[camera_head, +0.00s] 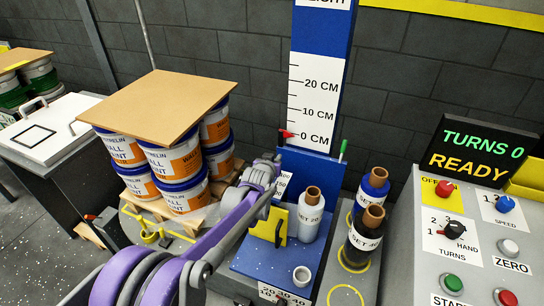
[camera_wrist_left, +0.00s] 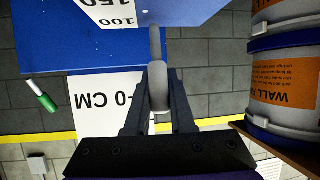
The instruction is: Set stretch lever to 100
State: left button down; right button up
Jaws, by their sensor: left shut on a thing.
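The stretch lever (camera_wrist_left: 156,50) is a grey rod in the left wrist view, standing between my left gripper's fingers (camera_wrist_left: 159,100). The gripper is shut on its rounded end. Its scale plate (camera_wrist_left: 105,10) shows 150 and 100 upside down; the rod is beside the 100 mark, and I cannot tell its exact reading. In the head view my left gripper (camera_head: 262,172) is at the left edge of the blue machine (camera_head: 310,165) and hides the lever. Part of the scale (camera_head: 283,184) shows just right of it. My right gripper is not in view.
Stacked pails (camera_head: 174,160) under a brown board (camera_head: 160,105) stand close left of my gripper. Film rolls (camera_head: 309,215) stand on the right. A control panel (camera_head: 470,235) with a display (camera_head: 480,152) reading "TURNS 0 READY" is at far right.

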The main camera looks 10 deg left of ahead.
pick_arm(q)
jog(key=w+g+p, duration=0.1)
jog(key=g+p, duration=0.1)
jog(key=g, duration=0.1)
jog(key=shift+w+d, duration=0.2)
jog(key=shift+w, duration=0.15)
jog(key=shift+w+d+f+m+g+y+p, duration=0.2)
jog(key=shift+w+f+g+p, duration=0.25)
jog(key=shift+g+p, duration=0.6)
jog(key=shift+w+a+f+m+g+y+p, duration=0.1)
jog(key=shift+w+f+g+y+p, duration=0.3)
jog(key=shift+g+p, duration=0.65)
jog(key=shift+w+d+f+m+g+y+p, duration=0.1)
jog(key=shift+w+f+g+p, duration=0.35)
jog(key=shift+g+p, duration=0.6)
jog(key=shift+s+f, duration=0.1)
jog(key=c, duration=0.8)
grip_release()
jog(key=shift+f, duration=0.1)
jog(key=shift+o, duration=0.2)
